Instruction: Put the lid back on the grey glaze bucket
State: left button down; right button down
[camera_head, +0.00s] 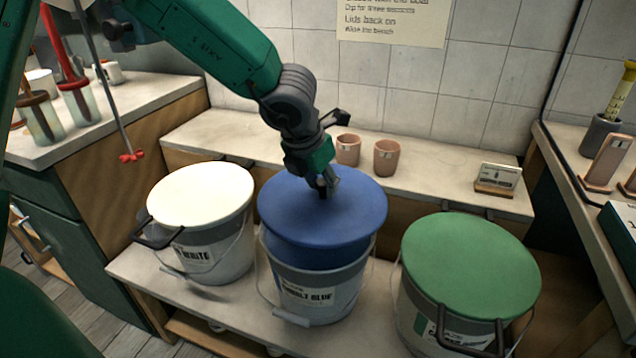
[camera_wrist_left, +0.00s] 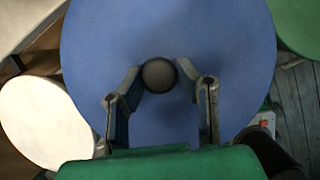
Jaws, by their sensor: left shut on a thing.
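A round blue lid (camera_head: 335,218) is over the middle bucket (camera_head: 345,285), a grey one labelled "...BLUE". A blue band shows between the lid's front edge and the bucket's grey wall; I cannot tell whether the lid touches the rim. My left gripper (camera_head: 326,188) reaches down to the lid's top. In the left wrist view, its fingers are shut on the lid's dark round knob (camera_wrist_left: 159,75), and the blue lid (camera_wrist_left: 235,50) fills most of the picture. The bucket's inside is hidden. My right gripper is not in view.
A bucket with a white lid (camera_head: 200,195) stands close on the left, and one with a green lid (camera_head: 470,265) on the right. Two pink cups (camera_head: 386,158) and a small card stand (camera_head: 495,180) sit on the ledge behind. A counter with jars (camera_head: 75,105) is at the left.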

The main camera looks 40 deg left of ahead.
aim_at(313, 198)
pick_arm(q)
jog(key=shift+f, duration=0.1)
jog(key=shift+s+a+f+b, duration=0.15)
jog(key=shift+a+b, duration=0.05)
jog(key=shift+b, duration=0.1)
jog(key=f+b, duration=0.2)
jog(key=a+f+b, duration=0.1)
jog(key=f+b, duration=0.1)
jog(key=shift+a, duration=0.15)
jog(key=shift+d+f+b, duration=0.6)
jog(key=shift+f+b, duration=0.05)
jog(key=shift+f, duration=0.2)
jog(key=shift+a+f, duration=0.15)
jog(key=shift+a, duration=0.45)
jog(key=shift+d, duration=0.5)
jog(key=shift+r, duration=0.2)
jog(key=shift+p, duration=0.3)
jog(key=shift+a, duration=0.2)
